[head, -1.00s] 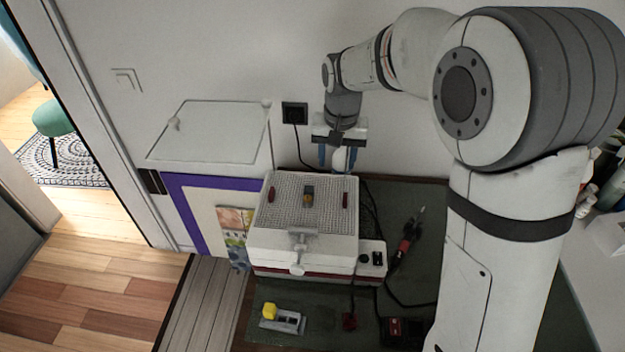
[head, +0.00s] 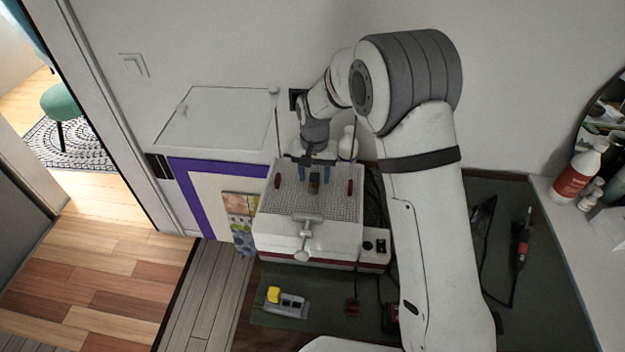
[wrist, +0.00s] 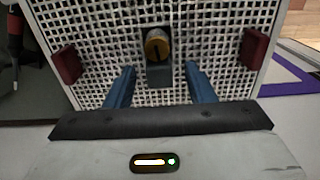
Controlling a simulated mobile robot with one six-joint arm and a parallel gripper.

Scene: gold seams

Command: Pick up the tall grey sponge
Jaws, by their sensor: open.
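A small upright dark grey block with a gold-brown round end (wrist: 157,44) stands on the white perforated top of a box; it looks like the tall grey sponge. In the head view the block (head: 314,185) is near the middle of that top. My gripper (wrist: 158,69) is open, its two blue fingers pointing at the block, one on each side with gaps between. In the head view my gripper (head: 314,173) is low over the far part of the top. I cannot tell whether the fingertips are level with the block.
Dark red pieces stand left (head: 278,181) and right (head: 350,187) of the block on the perforated top (head: 330,208). A white clamp-like part (head: 306,236) is at the box front. A grey holder with a yellow piece (head: 287,303) lies on the green mat below.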

